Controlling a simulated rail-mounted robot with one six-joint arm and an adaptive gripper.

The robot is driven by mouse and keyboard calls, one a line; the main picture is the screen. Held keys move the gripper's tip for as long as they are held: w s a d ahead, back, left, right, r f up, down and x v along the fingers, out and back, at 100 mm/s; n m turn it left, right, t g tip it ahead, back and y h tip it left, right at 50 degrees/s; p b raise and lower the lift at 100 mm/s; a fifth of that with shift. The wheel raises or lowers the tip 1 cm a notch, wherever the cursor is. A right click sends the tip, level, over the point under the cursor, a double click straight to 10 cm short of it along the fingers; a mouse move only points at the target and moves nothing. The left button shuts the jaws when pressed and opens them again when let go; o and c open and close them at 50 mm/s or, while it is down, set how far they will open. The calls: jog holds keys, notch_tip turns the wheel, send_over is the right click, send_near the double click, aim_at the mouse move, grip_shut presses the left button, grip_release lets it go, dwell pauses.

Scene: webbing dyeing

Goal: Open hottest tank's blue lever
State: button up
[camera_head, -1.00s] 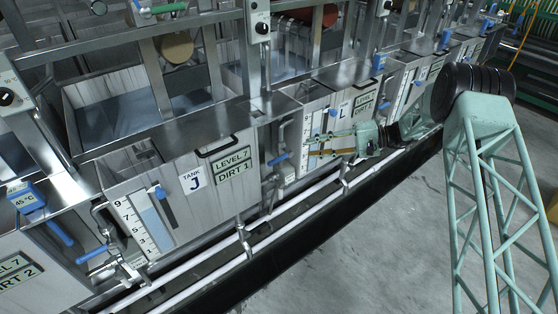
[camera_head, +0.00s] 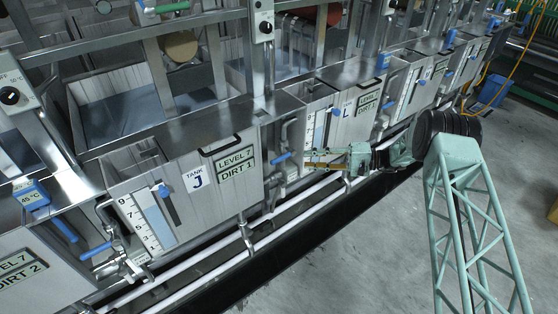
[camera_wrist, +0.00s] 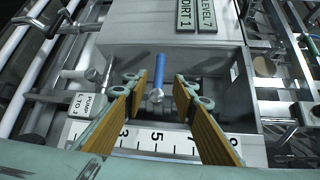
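A blue lever (camera_head: 280,159) with a silver end sits on the pipework between tank J (camera_head: 230,190) and tank L (camera_head: 345,110). In the wrist view the same lever (camera_wrist: 159,70) lies between my two fingers, with space on both sides and no contact visible. My gripper (camera_wrist: 160,110) is open and empty; in the head view its fingertips (camera_head: 306,159) are just right of the lever, in front of tank L's gauge (camera_head: 317,128). A blue 45 °C display (camera_head: 31,194) is at the left. Other temperatures are unreadable.
White pipes (camera_head: 225,250) run along the tank fronts below the lever. Other blue levers (camera_head: 95,252) stick out at the lower left. The grey floor (camera_head: 350,250) in front is open. A level scale (camera_wrist: 150,139) is close below my fingers in the wrist view.

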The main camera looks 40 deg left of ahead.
aim_at(278, 160)
jog(key=shift+s+a, duration=0.1)
jog(key=shift+b+x, duration=0.4)
jog(key=shift+x, duration=6.35)
jog(key=shift+c, duration=0.4)
grip_shut()
